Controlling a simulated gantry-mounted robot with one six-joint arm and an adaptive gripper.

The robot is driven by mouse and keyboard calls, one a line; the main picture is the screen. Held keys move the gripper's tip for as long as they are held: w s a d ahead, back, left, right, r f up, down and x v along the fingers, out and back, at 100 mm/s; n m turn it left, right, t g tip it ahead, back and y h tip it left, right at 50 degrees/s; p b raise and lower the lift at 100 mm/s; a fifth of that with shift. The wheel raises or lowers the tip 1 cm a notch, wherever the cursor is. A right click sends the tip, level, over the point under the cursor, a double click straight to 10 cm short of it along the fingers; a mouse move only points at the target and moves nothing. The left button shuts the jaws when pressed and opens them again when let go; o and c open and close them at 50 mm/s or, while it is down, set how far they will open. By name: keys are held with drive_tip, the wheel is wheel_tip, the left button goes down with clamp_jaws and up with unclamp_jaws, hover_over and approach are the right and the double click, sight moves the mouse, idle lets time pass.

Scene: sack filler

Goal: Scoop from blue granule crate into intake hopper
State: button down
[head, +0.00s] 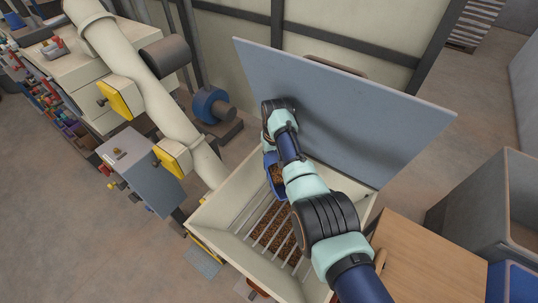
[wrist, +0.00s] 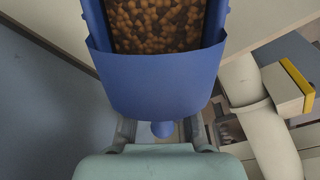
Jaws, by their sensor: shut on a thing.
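A blue scoop (wrist: 155,85) fills the upper middle of the wrist view, holding many round brown granules (wrist: 158,22). My gripper (wrist: 162,131) is shut on its handle, with the fingers partly hidden behind the scoop and the wrist. In the head view the scoop (head: 269,164) shows beside my arm, above the back part of the cream intake hopper (head: 214,213). It looks roughly level. Brown granules lie under the hopper's bars (head: 268,228). My arm hides the hopper's right part. I cannot make out the blue granule crate for certain.
A raised grey panel (head: 345,105) stands close behind the hopper and my wrist. A thick cream pipe (head: 150,85) with yellow flanges runs on the left. At the right are a wooden top (head: 430,262), a grey bin (head: 480,205) and a blue container edge (head: 514,280).

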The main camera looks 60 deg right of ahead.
drive_tip(key=r+p, duration=0.1)
drive_tip(key=p, duration=0.1)
drive_tip(key=shift+s+r+p, duration=0.1)
drive_tip(key=shift+p, duration=0.2)
drive_tip(key=shift+a+r+t+h+p, duration=0.1)
drive_tip(key=shift+t+h+p, duration=0.2)
drive_tip(key=shift+p, duration=0.1)
